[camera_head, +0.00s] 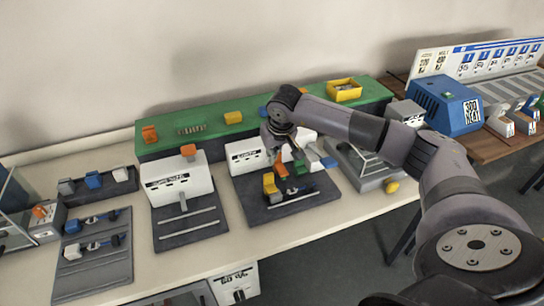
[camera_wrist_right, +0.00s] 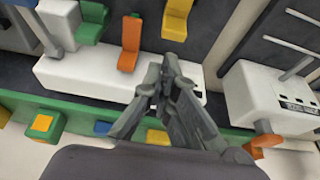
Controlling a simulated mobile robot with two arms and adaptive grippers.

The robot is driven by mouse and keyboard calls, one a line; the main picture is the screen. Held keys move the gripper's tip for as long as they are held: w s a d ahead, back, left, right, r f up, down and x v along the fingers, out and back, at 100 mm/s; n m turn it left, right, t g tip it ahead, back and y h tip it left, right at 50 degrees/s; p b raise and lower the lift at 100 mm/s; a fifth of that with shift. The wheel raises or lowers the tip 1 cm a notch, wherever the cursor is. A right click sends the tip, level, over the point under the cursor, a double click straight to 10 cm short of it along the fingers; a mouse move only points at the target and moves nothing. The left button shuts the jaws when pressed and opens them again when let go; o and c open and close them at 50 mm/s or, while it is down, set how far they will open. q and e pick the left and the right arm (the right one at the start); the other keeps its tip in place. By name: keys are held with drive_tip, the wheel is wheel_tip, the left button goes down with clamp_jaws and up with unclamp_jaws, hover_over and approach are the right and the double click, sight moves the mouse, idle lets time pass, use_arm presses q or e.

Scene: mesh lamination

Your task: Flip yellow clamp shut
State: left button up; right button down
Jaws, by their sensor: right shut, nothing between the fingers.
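The yellow clamp (camera_head: 270,184) stands on the dark plate in front of the middle white box, at the left end of a row of coloured clamps. In the right wrist view the yellow clamp (camera_wrist_right: 177,20) is at the top, cut by the edge. My right gripper (camera_head: 275,149) is over the white box, just behind the clamps. In the wrist view the right gripper (camera_wrist_right: 166,72) has its fingers together and empty, pointing between the orange and yellow clamps and apart from both. My left gripper is not in view.
An orange clamp (camera_head: 281,166) and a green clamp (camera_head: 299,167) stand close to the right of the yellow one. The white box (camera_wrist_right: 100,80) lies under my gripper. The green shelf (camera_head: 215,125) runs behind. Another white box (camera_head: 180,187) stands to the left.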

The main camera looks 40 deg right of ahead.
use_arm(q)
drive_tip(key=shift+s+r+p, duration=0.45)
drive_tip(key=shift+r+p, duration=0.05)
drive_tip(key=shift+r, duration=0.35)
use_arm(e)
drive_tip(key=shift+v, duration=1.4)
drive_tip(key=shift+w, duration=0.25)
